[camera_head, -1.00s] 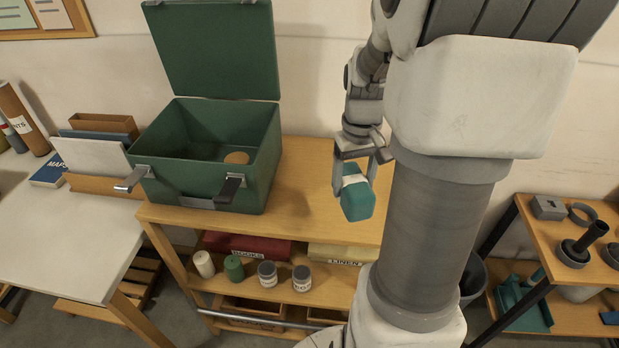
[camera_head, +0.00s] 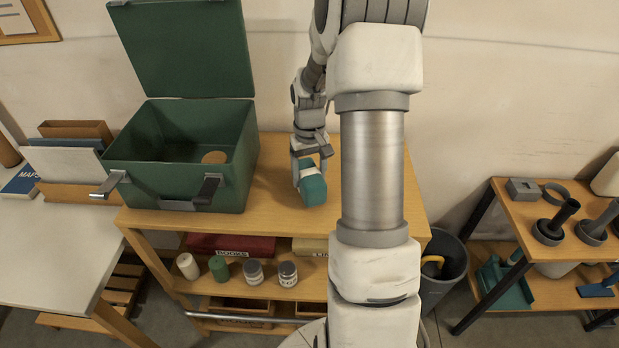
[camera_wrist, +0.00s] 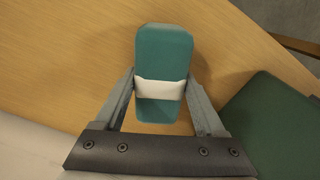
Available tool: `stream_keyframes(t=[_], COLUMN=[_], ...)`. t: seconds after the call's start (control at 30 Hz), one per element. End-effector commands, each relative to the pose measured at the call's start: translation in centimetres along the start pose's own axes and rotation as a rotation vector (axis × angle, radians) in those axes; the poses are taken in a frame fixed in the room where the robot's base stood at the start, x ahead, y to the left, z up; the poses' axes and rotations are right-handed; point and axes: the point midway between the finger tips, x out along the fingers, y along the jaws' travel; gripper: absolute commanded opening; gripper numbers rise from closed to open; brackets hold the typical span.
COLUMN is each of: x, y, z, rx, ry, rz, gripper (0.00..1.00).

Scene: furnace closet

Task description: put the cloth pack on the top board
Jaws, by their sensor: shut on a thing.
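The cloth pack (camera_head: 313,190) is a teal block with a white band around its middle. My gripper (camera_head: 308,168) is shut on it, with one finger on each side at the band, as the wrist view (camera_wrist: 160,92) shows. The pack (camera_wrist: 162,55) is over the top board (camera_head: 270,185) of the wooden shelf unit, right of the green box. In the wrist view the board (camera_wrist: 70,60) lies beneath the pack. I cannot tell whether the pack touches the board or hangs just above it.
An open green metal box (camera_head: 180,165) with a raised lid stands on the board's left part. Its dark corner also shows in the wrist view (camera_wrist: 275,130). Jars and candles (camera_head: 220,268) stand on the shelf below. A grey bin (camera_head: 445,270) is right of the unit.

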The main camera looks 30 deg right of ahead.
Motion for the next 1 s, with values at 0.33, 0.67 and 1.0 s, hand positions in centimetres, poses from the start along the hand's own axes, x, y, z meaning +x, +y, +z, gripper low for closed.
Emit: stream_keyframes(t=[0.33,0.67,1.0], x=[1.4,1.6,0.5], y=[0.0,0.0,0.1], z=[0.0,0.0,-0.1], rx=[-0.001,-0.001,0.0], ry=[0.001,0.0,0.004], rz=[0.001,0.0,0.002], gripper=[0.04,1.0,1.0])
